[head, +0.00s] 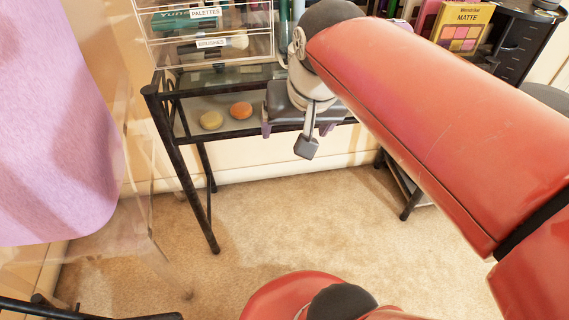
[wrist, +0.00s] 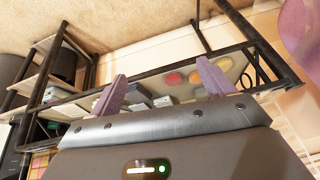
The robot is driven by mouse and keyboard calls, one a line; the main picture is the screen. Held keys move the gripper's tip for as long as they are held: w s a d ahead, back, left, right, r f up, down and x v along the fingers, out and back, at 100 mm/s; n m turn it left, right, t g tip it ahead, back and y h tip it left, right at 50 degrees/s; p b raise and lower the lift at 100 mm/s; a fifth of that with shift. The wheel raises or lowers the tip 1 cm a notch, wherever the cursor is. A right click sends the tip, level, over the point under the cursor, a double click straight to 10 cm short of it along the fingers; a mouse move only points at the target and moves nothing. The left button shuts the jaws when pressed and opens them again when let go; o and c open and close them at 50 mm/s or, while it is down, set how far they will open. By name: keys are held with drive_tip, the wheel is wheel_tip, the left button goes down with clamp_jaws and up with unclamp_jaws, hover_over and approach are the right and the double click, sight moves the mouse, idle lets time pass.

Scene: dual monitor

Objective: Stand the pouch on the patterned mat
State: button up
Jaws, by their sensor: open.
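I cannot make out the pouch or the patterned mat in either view. My gripper (head: 297,129) is at the front of the glass-topped black stand in the head view, with its purple fingers pointing down. In the wrist view my gripper (wrist: 161,88) shows its two purple fingers spread wide, with nothing held between them. Beyond the fingers, the wrist view shows a shelf with round coloured pieces and some small grey boxes. My own red arm covers much of the right side of the head view and may hide things there.
A black metal stand (head: 180,170) holds a yellow round piece (head: 211,120) and an orange one (head: 241,110) on its lower shelf. A clear drawer box (head: 207,62) stands on top. A yellow palette box (head: 461,22) is at upper right. Purple cloth hangs at left.

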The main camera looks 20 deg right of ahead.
drive_tip(key=s+a+f+n, duration=0.3)
drive_tip(key=s+a+f, duration=0.1)
drive_tip(key=f, duration=0.3)
drive_tip(key=shift+s+t, duration=0.4)
drive_tip(key=shift+s, duration=0.3)
